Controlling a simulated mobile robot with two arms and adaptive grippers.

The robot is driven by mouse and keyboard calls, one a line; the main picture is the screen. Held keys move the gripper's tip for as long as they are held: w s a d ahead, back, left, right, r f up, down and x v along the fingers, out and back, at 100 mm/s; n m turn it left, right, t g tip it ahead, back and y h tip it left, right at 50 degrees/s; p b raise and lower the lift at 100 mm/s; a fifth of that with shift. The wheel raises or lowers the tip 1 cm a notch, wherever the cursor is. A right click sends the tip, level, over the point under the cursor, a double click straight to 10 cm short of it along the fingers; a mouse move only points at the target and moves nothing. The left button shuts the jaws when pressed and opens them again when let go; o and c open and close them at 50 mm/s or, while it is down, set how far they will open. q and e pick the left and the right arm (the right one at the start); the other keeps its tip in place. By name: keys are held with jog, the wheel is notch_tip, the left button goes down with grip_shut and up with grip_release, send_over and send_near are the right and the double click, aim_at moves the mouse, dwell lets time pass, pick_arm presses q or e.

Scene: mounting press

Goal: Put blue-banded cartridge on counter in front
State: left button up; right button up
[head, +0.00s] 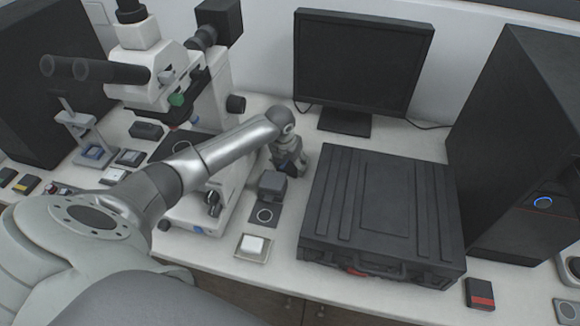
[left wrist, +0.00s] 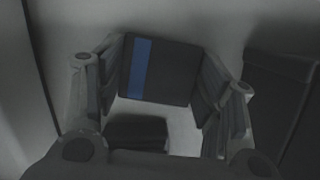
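The blue-banded cartridge (left wrist: 170,72), a dark block with a blue stripe near its left side, is between the fingers of my left gripper (left wrist: 160,85) in the left wrist view. The fingers appear to touch it on both sides. In the head view my left gripper (head: 288,162) points down at the back of the counter (head: 305,262), between the microscope and the black case. The cartridge is mostly hidden there by the gripper; whether it is clear of the counter, I cannot tell. My right gripper is out of view.
A dark block (head: 272,185) stands just in front of my left gripper. A white block (head: 252,244) sits in a small tray near the front edge. The black case (head: 388,210) is to the right, the microscope (head: 188,85) to the left. A red-banded cartridge (head: 479,293) lies front right.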

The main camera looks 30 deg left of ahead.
pick_arm(q)
jog(key=c, duration=0.3)
jog(key=shift+c, duration=0.2)
